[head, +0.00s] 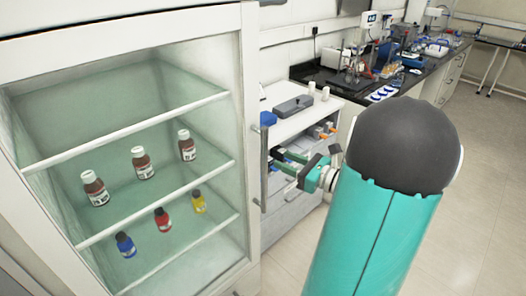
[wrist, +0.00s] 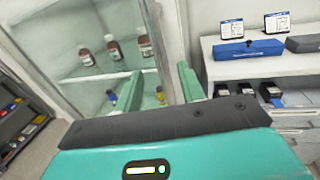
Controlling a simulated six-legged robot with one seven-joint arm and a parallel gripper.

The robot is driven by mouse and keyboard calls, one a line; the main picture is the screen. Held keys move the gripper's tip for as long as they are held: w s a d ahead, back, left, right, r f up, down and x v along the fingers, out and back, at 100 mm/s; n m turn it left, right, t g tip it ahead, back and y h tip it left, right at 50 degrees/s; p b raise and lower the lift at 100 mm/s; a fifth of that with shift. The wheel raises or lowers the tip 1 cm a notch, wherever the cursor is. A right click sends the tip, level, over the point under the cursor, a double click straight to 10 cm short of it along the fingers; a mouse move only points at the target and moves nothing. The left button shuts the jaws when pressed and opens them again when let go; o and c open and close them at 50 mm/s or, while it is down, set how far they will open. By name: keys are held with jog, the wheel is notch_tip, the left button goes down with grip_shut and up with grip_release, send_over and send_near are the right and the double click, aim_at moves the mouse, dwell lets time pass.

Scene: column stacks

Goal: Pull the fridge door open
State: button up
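The fridge stands at the left in the head view, with a white-framed glass door (head: 246,110) that looks shut. Its handle (head: 263,165) is a grey upright bar on the right side of the frame. My gripper (head: 277,160) is just right of the handle, its two green fingers pointing at it. The fingers are spread apart with nothing seen held between them. In the wrist view my gripper (wrist: 158,84) is open in front of the door frame (wrist: 170,45). The handle cannot be made out there, and I cannot tell whether a finger touches it.
Brown bottles (head: 138,163) and small coloured bottles (head: 162,220) stand on the fridge shelves behind the glass. A white drawer cabinet (head: 285,215) with a blue box (wrist: 247,48) on top is close on the right. A black lab bench runs behind. Open floor lies at the right.

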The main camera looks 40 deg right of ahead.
aim_at(267, 153)
jog(key=x, duration=0.8)
jog(key=shift+w, duration=0.15)
jog(key=shift+r, duration=0.1)
jog(key=shift+c, duration=0.2)
grip_shut()
